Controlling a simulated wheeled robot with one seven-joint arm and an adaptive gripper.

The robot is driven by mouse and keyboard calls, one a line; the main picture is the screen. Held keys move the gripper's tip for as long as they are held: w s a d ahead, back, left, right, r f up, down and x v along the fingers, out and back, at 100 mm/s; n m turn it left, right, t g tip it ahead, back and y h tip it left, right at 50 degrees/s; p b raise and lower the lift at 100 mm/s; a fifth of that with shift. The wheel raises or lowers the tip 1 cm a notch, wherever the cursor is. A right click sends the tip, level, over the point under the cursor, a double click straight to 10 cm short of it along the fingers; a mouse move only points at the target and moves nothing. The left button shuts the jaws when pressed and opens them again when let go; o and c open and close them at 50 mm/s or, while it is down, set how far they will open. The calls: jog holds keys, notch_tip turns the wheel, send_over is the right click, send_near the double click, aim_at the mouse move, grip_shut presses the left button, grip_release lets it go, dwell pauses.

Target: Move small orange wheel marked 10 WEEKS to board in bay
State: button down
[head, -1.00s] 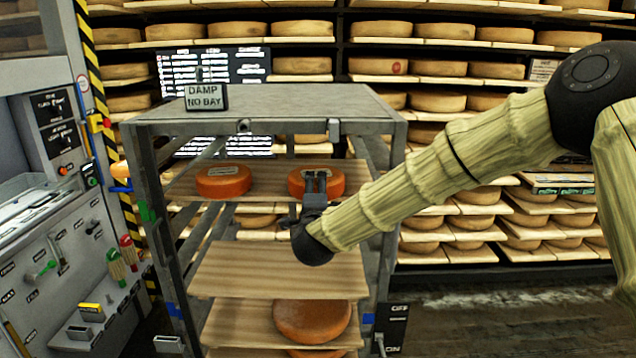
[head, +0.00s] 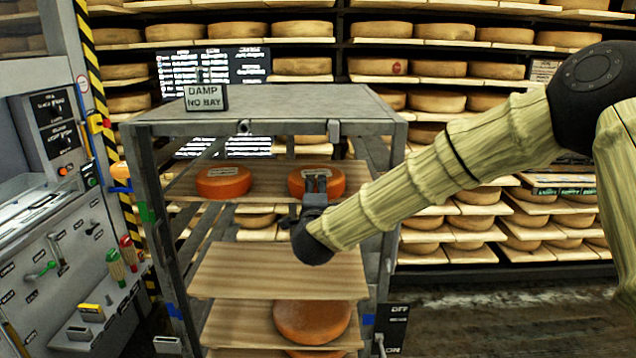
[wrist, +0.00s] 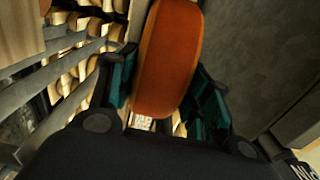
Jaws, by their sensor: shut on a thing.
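Two small orange wheels sit side by side on the upper board (head: 262,178) of the grey rack. My gripper (head: 315,180) is at the right wheel (head: 336,183), in front of it. In the wrist view that orange wheel (wrist: 168,60) lies between the two teal finger pads of my gripper (wrist: 163,95), which is shut on it. The left wheel (head: 222,184) has a pale label on top. I cannot read a 10 WEEKS mark on either wheel. A bare board (head: 270,268) is one level below, and my wrist covers part of its back right.
A larger orange-brown wheel (head: 313,320) sits on a lower board. The rack top (head: 290,100) bears a DAMP NO BAY sign (head: 206,97). A control panel (head: 60,240) stands at the left. Shelves of cheese wheels (head: 440,70) fill the back.

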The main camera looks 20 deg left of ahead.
aim_at(316, 182)
jog(key=shift+r+p, duration=0.45)
jog(key=shift+r, duration=0.65)
